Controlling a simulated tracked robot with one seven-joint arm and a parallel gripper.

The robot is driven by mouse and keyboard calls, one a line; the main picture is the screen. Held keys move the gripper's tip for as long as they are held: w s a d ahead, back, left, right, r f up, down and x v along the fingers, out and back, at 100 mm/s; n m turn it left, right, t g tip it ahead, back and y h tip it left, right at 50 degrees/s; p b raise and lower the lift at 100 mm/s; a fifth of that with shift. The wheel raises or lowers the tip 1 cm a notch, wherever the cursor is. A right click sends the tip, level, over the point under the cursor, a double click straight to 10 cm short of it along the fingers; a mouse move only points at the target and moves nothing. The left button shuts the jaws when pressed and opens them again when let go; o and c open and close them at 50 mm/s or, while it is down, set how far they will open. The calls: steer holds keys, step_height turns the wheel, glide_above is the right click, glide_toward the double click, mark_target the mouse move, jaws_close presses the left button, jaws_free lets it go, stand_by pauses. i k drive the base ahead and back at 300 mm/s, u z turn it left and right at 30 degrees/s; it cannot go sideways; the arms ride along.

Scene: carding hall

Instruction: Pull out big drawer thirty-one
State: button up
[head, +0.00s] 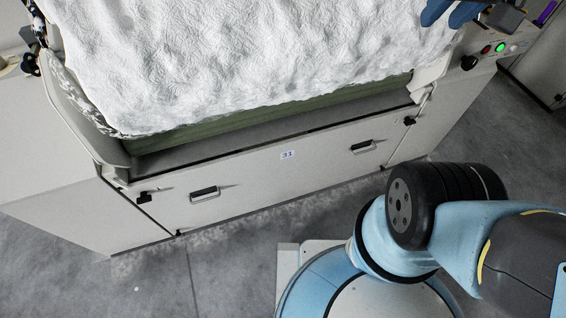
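Big drawer thirty-one (245,178) is the wide light-grey front low on the machine, with a small "31" label (287,155) near its middle. It has two dark recessed-looking handles, a left one (204,193) and a right one (362,146). The front looks flush with the machine's sides, so the drawer appears shut. A black latch-like part sits near each upper end, one at the left (145,197) and one at the right (409,121); how they are set is too small to tell. My gripper is out of view; only my arm's lower links show at bottom right.
White fluffy fibre (260,55) covers the green bed (270,115) above the drawer. A panel with red and green buttons (493,48) is at upper right. A dark blue item (452,14) lies at the top edge. Grey concrete floor (225,265) before the drawer is clear at left.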

mark_target(187, 197)
steer(key=u, duration=1)
steer(key=k, duration=0.9)
steer(key=z, duration=0.15)
